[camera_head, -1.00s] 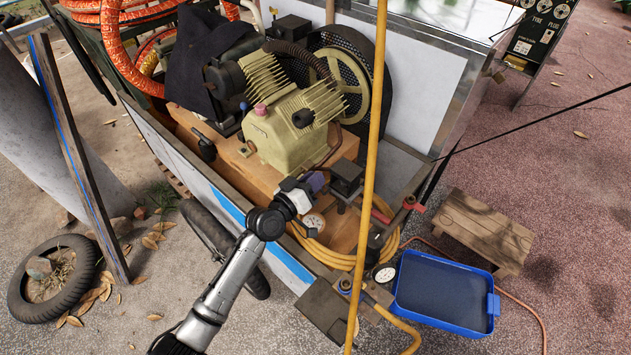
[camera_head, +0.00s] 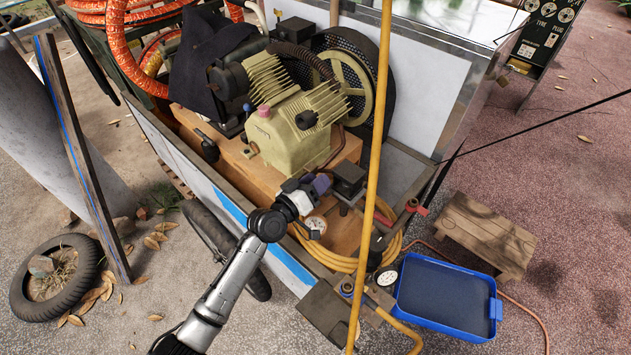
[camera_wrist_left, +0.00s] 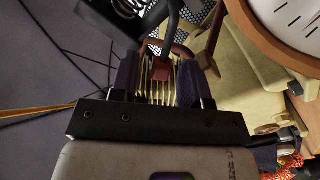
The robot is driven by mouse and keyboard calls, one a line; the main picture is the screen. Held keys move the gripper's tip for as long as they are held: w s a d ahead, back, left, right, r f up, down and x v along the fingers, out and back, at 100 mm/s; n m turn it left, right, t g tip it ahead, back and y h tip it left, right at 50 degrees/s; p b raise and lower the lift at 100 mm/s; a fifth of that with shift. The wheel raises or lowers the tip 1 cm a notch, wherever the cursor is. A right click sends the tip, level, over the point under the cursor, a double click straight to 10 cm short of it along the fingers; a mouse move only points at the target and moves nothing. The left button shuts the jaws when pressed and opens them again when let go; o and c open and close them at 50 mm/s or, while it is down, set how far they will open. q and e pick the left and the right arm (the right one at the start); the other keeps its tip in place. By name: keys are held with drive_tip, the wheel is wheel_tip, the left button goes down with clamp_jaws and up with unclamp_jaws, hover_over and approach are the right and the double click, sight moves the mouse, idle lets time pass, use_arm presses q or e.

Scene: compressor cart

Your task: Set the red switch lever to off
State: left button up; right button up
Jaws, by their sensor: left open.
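My left gripper (camera_head: 318,184) is over the cart, just left of a dark box (camera_head: 348,178) and in front of the cream compressor (camera_head: 290,135). In the left wrist view its two dark fingers (camera_wrist_left: 160,75) stand apart, open. A small red piece (camera_wrist_left: 161,87), which looks like the switch lever, shows between them. I cannot tell whether either finger touches it. In the head view the lever is not clearly seen; the gripper may hide it. My right gripper is not in view.
A yellow upright pole (camera_head: 371,150) stands right of the gripper. A round gauge (camera_head: 314,226) and coiled yellow hose (camera_head: 340,262) lie below it. A red-handled part (camera_head: 383,211) is to the right. A blue tray (camera_head: 447,297) and wooden stool (camera_head: 485,235) stand on the ground.

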use_arm(q)
drive_tip(key=shift+a, duration=0.1)
drive_tip(key=p+v, duration=0.2)
drive_tip(key=v, duration=1.1)
drive_tip(key=shift+s, duration=0.35)
drive_tip(key=shift+a, duration=0.15)
